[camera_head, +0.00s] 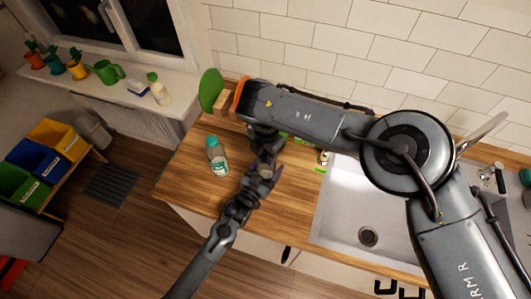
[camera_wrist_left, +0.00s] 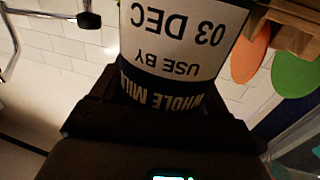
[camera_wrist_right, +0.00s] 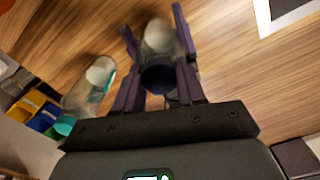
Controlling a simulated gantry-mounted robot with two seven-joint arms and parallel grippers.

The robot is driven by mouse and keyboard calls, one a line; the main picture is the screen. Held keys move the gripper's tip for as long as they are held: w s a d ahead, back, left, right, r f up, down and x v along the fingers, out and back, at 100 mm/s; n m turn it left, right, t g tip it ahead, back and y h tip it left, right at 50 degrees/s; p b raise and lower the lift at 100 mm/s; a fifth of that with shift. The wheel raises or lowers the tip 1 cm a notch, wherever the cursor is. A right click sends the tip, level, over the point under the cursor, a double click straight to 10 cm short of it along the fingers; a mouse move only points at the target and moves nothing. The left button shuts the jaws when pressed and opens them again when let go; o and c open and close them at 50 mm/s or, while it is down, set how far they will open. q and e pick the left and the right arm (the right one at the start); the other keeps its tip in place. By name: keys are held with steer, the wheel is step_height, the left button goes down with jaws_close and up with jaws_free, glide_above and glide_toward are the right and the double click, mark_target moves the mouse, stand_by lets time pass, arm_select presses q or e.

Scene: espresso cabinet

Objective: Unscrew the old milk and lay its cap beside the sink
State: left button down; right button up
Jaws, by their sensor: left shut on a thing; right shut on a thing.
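The old milk bottle (camera_wrist_left: 175,40) is in my left gripper (camera_head: 264,172), over the counter left of the sink (camera_head: 368,237). Its label, upside down in the left wrist view, reads "WHOLE MILK, USE BY 03 DEC". My right gripper (camera_wrist_right: 157,88) is shut on a dark blue cap (camera_wrist_right: 157,79). The bottle's pale body also shows just beyond the cap in the right wrist view (camera_wrist_right: 158,38). I cannot tell whether cap and bottle are still joined. In the head view the right arm hides most of the cap.
A clear bottle with a teal cap (camera_head: 217,158) stands on the wooden counter (camera_head: 188,165) left of the grippers. A green board (camera_head: 210,89) stands at the back. The windowsill holds pots, a green watering can (camera_head: 108,72) and another bottle (camera_head: 158,90). Bare counter lies beside the sink.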

steer(key=shift+c, duration=0.5)
steer(key=n, duration=0.7)
steer(key=shift+n, duration=0.4)
steer(key=n, duration=0.4)
steer(key=shift+r+n, duration=0.1)
steer(key=shift+n, duration=0.2)
steer(key=n, duration=0.5)
steer(key=o, duration=1.1)
steer(key=shift+o, duration=0.2)
